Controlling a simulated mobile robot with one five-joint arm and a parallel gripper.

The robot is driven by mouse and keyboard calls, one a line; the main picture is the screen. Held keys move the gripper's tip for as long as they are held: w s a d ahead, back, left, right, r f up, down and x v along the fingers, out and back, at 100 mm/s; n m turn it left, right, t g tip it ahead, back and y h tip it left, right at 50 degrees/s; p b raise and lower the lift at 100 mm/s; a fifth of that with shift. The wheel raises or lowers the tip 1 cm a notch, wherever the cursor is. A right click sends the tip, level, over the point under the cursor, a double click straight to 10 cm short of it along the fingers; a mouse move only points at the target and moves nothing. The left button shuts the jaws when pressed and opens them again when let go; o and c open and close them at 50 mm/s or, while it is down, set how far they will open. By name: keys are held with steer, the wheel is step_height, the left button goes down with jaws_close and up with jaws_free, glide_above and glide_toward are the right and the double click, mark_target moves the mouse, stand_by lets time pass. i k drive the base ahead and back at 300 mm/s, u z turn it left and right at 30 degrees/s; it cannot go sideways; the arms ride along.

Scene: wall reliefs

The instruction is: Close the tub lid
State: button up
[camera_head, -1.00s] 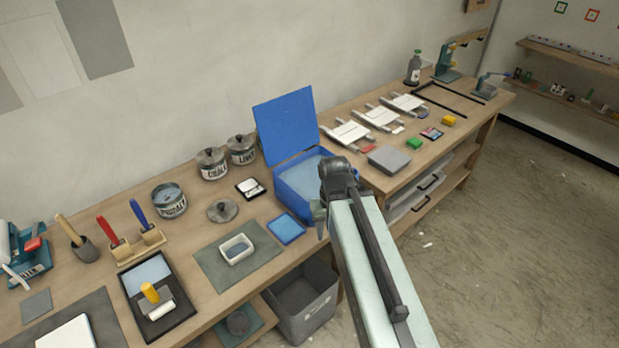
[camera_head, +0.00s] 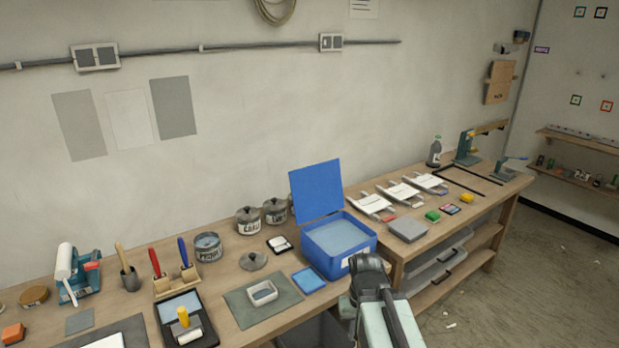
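A blue tub (camera_head: 352,255) stands on the bench near the middle of the view. Its blue lid (camera_head: 317,190) stands up, open, along the tub's back left side and leans toward the wall. Pale blue-grey contents show inside the tub. My arm rises from the bottom edge, and its end, my gripper (camera_head: 368,266), is in front of the tub's lower right part and covers a little of it. The fingers are not clear from this angle, so I cannot tell whether they are open or shut.
Round tins (camera_head: 248,220) stand behind and left of the tub. A flat blue piece (camera_head: 309,279) and a loose round lid (camera_head: 254,261) lie to the left. A grey block (camera_head: 407,229) and white-topped pieces (camera_head: 371,205) are on the right. A grey bin (camera_head: 312,334) is below the bench.

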mark_target(316, 190)
steer(key=u, duration=0.55)
steer(key=i, duration=1.3)
steer(key=u, duration=0.6)
steer(key=k, duration=0.85)
steer(key=u, duration=0.15)
steer(key=i, duration=0.95)
steer(key=z, duration=0.05)
